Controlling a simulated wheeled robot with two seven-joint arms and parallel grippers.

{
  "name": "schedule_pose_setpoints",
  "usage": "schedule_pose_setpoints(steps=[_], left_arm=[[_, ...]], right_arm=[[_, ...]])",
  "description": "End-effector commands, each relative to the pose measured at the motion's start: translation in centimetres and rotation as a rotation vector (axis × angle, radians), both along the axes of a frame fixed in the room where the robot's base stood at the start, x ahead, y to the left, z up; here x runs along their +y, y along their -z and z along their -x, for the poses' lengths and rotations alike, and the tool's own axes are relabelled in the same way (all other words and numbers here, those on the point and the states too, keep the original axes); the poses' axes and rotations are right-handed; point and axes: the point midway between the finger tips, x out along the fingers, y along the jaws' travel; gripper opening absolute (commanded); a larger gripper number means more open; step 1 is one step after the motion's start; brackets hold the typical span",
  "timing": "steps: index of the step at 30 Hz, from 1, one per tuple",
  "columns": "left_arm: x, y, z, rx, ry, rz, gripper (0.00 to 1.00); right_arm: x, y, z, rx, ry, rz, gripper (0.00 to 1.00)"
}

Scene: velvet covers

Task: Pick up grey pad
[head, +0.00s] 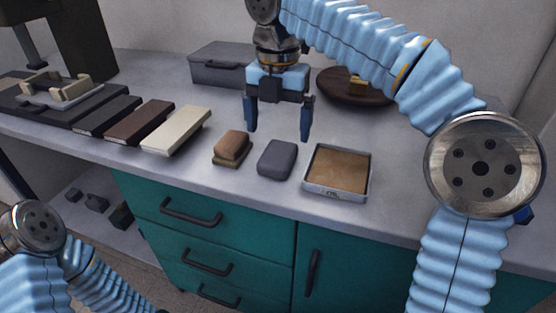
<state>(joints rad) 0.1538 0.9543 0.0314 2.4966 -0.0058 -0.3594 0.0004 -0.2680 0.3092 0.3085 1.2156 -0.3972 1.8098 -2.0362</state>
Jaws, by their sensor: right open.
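The grey pad (277,158) is a small rounded dark grey block. It lies on the light grey counter between a brown block and a metal tray. My right gripper (278,131) is open and empty, pointing down over the counter. Its two dark blue fingers are spread apart, and in the picture they sit just above the pad. I cannot tell exactly how high the fingertips are. My left arm shows at the lower left, but its gripper is out of view.
A brown block on a thin base (232,148) stands close left of the pad. A metal tray with a tan surface (337,172) is close right. Several long boxes (177,130) lie farther left. A grey case (216,66) and a round dark board (352,88) are behind.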

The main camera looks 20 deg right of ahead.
Motion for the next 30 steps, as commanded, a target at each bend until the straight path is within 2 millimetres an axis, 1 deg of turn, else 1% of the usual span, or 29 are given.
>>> schedule_pose_setpoints(steps=[1, 5, 7, 12, 15, 18, 24, 29, 30], left_arm=[[0.0, 0.5, 0.0, 0.001, -0.001, -0.001, 0.4], [0.0, 0.6, 0.0, 0.0, -0.001, -0.001, 0.4], [0.0, 0.9, 0.0, 0.0, -0.001, -0.001, 0.4], [0.1, 1.8, 0.0, 0.0, -0.004, -0.002, 0.4], [0.1, 2.0, 0.0, 0.0, -0.004, -0.002, 0.4], [0.1, 2.0, 0.0, 0.0, -0.004, -0.002, 0.4], [0.1, 2.0, 0.0, 0.0, -0.004, -0.002, 0.4], [0.1, 2.0, 0.0, 0.0, -0.004, -0.002, 0.4], [0.1, 2.0, 0.0, 0.0, -0.004, -0.002, 0.4]], right_arm=[[0.0, 0.9, 0.1, 0.001, 0.0, 0.0, 0.96], [0.0, 1.6, 0.0, 0.0, 0.001, 0.0, 0.96], [-0.1, 2.4, 0.0, 0.001, 0.001, 0.0, 0.96], [-0.1, 5.3, 0.0, 0.002, 0.001, 0.001, 0.96], [-0.1, 6.5, 0.0, 0.001, 0.0, 0.001, 0.96], [-0.1, 7.0, 0.0, 0.0, 0.0, 0.0, 0.96], [0.0, 7.0, 0.0, -0.001, 0.0, -0.001, 0.96], [0.0, 7.0, 0.0, 0.001, 0.0, -0.001, 0.71], [0.0, 7.0, 0.0, 0.001, 0.0, -0.001, 0.65]])
